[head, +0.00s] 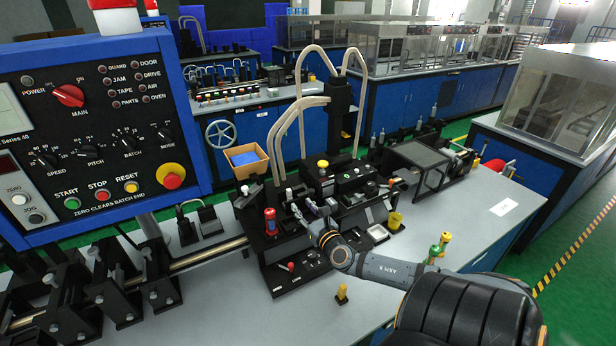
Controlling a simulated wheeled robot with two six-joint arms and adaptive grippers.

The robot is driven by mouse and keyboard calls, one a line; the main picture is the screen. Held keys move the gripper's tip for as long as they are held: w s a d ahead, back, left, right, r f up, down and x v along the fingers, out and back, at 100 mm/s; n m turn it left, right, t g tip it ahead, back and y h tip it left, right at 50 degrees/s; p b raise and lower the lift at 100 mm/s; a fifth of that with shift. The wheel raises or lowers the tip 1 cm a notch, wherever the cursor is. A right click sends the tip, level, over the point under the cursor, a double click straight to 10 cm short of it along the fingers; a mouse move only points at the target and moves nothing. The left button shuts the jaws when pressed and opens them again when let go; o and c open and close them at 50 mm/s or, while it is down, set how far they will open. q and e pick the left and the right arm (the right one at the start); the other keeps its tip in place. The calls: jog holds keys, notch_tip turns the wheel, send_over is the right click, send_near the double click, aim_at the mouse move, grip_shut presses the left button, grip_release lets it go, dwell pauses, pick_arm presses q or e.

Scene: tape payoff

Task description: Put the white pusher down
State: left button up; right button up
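My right gripper (303,208) reaches in from the lower right over the black machine (290,277) on the bench. Its two fingers point away from me, toward the machine's middle, and a narrow gap seems to show between them. It is too small to tell whether they hold anything. A small white-topped part (289,193) stands just beyond and left of the fingertips. I cannot tell whether it is the white pusher, and no other pusher can be made out clearly. My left gripper is not in view.
Green-and-yellow parts (438,248) and a small yellow part (342,293) stand on the bench. A control panel (95,130) fills the upper left. The bench's right side is mostly clear.

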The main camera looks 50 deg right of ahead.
jog(key=shift+v, duration=1.5)
